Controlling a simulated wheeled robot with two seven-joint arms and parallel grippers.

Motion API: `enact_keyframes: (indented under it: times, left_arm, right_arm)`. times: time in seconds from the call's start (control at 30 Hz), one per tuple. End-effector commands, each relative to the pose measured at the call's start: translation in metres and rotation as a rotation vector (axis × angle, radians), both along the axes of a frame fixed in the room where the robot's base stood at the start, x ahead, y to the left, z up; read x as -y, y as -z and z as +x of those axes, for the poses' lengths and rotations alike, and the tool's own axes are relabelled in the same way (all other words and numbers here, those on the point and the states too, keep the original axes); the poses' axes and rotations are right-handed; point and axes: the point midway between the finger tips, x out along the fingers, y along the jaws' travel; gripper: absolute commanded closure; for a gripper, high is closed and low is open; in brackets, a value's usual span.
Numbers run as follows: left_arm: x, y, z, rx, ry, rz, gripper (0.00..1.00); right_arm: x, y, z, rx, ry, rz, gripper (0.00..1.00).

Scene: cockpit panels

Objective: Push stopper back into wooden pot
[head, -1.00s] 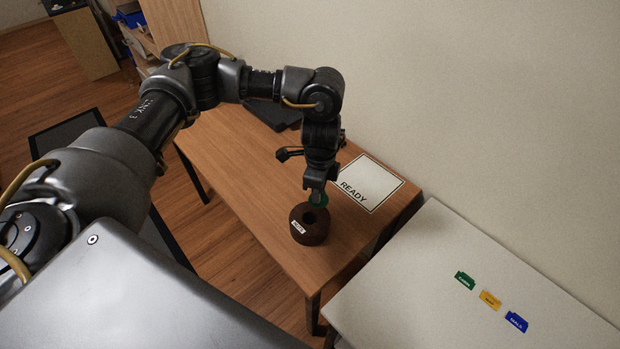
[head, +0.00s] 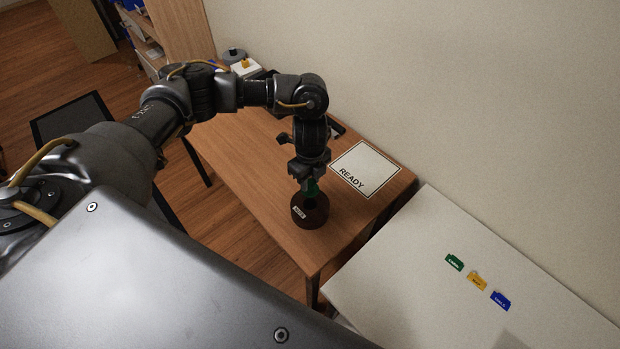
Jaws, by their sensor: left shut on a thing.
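The wooden pot (head: 311,213) is a dark brown round pot with a small white label, standing on the wooden table (head: 262,215). My left gripper (head: 308,182) points down above the pot and is shut on the stopper's top. The fingers and the pot's rim hide the stopper's lower part, so I cannot tell how deep it sits. My right gripper is not in view.
A white sheet marked READY (head: 365,168) lies on the table right of the pot. A white table (head: 420,285) to the right holds green, yellow and blue tags (head: 476,281). Items stand at the table's back end by the wall.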

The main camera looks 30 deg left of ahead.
Motion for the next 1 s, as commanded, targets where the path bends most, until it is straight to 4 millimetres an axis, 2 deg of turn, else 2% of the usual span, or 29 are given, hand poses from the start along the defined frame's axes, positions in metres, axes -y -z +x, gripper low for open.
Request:
enact_keyframes:
  times: [0.27, 0.7, 1.0]
  left_arm:
    - [0.0, 0.015, 0.0, -0.001, -0.001, -0.001, 0.93]
    - [0.0, 0.053, 0.0, 0.0, -0.001, 0.0, 0.93]
    - [0.0, 0.058, 0.0, 0.0, 0.0, 0.0, 0.93]
  right_arm:
    - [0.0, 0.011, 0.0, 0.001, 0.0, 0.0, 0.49]
    - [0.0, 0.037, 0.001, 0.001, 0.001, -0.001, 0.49]
    - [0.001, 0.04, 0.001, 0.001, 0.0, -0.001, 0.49]
